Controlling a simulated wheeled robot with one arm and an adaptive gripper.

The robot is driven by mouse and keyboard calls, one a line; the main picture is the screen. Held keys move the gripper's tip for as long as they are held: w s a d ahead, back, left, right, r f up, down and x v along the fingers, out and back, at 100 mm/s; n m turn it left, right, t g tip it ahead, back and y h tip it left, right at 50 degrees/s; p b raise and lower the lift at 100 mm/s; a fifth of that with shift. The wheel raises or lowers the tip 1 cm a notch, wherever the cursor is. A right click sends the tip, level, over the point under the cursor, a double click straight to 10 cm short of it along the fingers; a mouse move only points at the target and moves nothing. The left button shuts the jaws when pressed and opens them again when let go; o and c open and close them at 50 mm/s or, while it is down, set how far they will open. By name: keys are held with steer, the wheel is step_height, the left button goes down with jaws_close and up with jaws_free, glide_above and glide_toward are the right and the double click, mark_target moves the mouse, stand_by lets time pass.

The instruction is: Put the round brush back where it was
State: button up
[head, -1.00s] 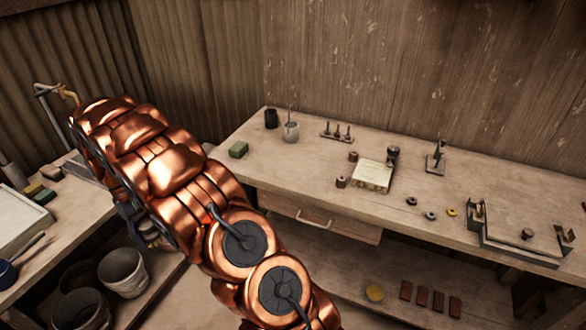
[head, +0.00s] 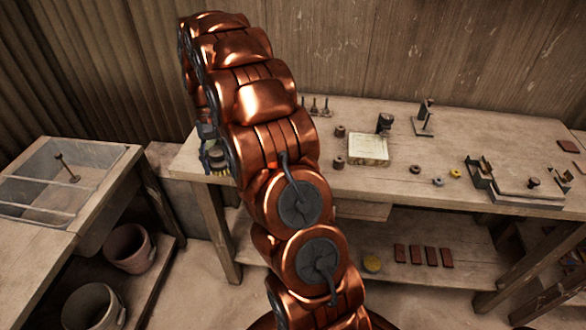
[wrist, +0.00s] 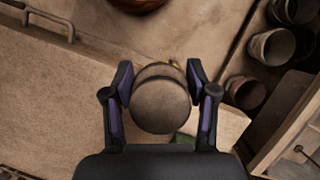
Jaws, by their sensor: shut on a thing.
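The round brush (wrist: 160,102) is between the two fingers of my gripper (wrist: 160,78) in the wrist view. Its round brown-grey top faces the camera. In the head view my gripper (head: 208,142) is partly hidden behind my arm, at the left end of the back workbench. The brush (head: 218,168) shows there below it, with pale yellow bristles. My gripper is shut on the brush and appears to hold it above the bench surface. My arm hides the bench area behind it.
The back workbench (head: 440,145) carries a pale box (head: 368,148), small spools and a press fixture (head: 515,190) at right. A sink (head: 65,170) is in the left counter, with buckets (head: 128,248) below. A green block (wrist: 183,138) shows partly behind the brush.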

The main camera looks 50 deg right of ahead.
steer(key=s+d+m+t+y+b, duration=0.1)
steer(key=s+d+m+t+b, duration=0.15)
steer(key=s+d+m, duration=0.4)
steer(key=s+d+m+t+b, duration=0.1)
steer(key=s+d+m+b, duration=0.2)
steer(key=s, duration=0.6)
steer(key=s+d+m+t+y+b, duration=0.1)
steer(key=s+d+m+b, duration=0.3)
steer(key=s, duration=0.4)
steer(key=w+d+p, duration=0.1)
steer(key=w, duration=0.4)
steer(key=w+d+p, duration=0.1)
steer(key=w+p, duration=0.1)
steer(key=w, duration=0.3)
steer(key=w+d+p, duration=0.1)
steer(key=w+d, duration=0.1)
steer(key=w, duration=0.3)
steer(key=shift+w+f+p, duration=0.25)
steer(key=shift+f+p, duration=0.45)
steer(key=shift+f, duration=1.35)
steer(key=shift+f, duration=0.15)
steer(key=o, duration=1.5)
steer(key=shift+o, duration=0.2)
